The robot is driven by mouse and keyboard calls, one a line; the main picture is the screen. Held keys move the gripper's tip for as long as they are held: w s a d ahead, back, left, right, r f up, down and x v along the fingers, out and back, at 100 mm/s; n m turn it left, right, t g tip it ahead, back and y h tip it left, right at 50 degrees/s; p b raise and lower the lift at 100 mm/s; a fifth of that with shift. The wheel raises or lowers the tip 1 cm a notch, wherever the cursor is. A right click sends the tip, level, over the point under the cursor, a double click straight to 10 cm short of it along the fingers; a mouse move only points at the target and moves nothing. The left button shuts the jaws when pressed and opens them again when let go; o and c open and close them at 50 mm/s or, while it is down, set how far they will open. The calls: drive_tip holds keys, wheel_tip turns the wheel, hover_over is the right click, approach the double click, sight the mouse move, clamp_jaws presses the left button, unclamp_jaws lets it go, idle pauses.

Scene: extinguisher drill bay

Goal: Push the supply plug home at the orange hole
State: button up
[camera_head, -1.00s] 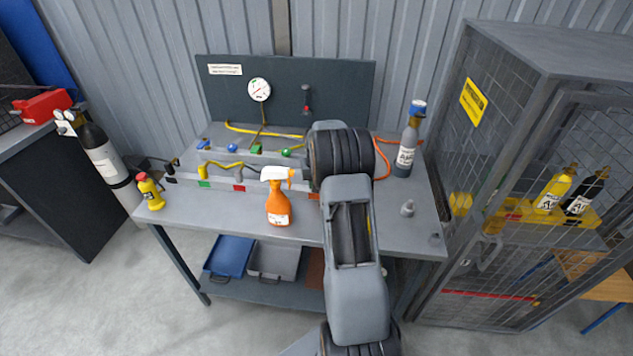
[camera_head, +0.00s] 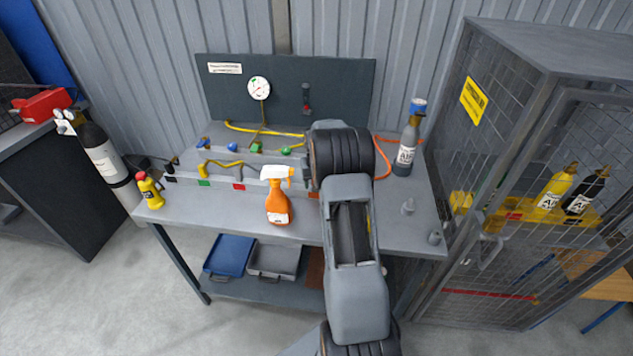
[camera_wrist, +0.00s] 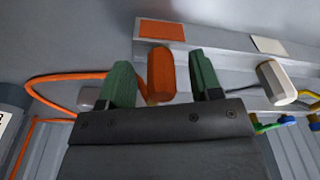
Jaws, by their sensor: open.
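In the wrist view an orange plug (camera_wrist: 160,75) stands between the two green fingers of my gripper (camera_wrist: 161,62). The fingers are open, one on each side, with a visible gap at the right one. An orange hose (camera_wrist: 62,78) loops at the left and runs behind the left finger toward the plug. An orange marker plate (camera_wrist: 162,31) sits on the grey ledge just beyond the plug. The hole itself is not visible, so I cannot tell how deep the plug sits. In the head view my arm hides the gripper and plug; the orange hose (camera_head: 388,160) shows right of it.
An orange spray bottle (camera_head: 278,207) stands left of my arm, near the ledge. A grey bottle with a blue cap (camera_head: 405,150) stands at the right. A grey plug (camera_wrist: 275,82) sits beside the orange one. A mesh cage (camera_head: 470,150) closes off the right side.

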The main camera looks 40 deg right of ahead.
wheel_tip(320, 180, up, 14)
drive_tip(key=s, duration=0.1)
drive_tip(key=shift+s+a+f+b, duration=0.2)
drive_tip(key=shift+a+b, duration=0.1)
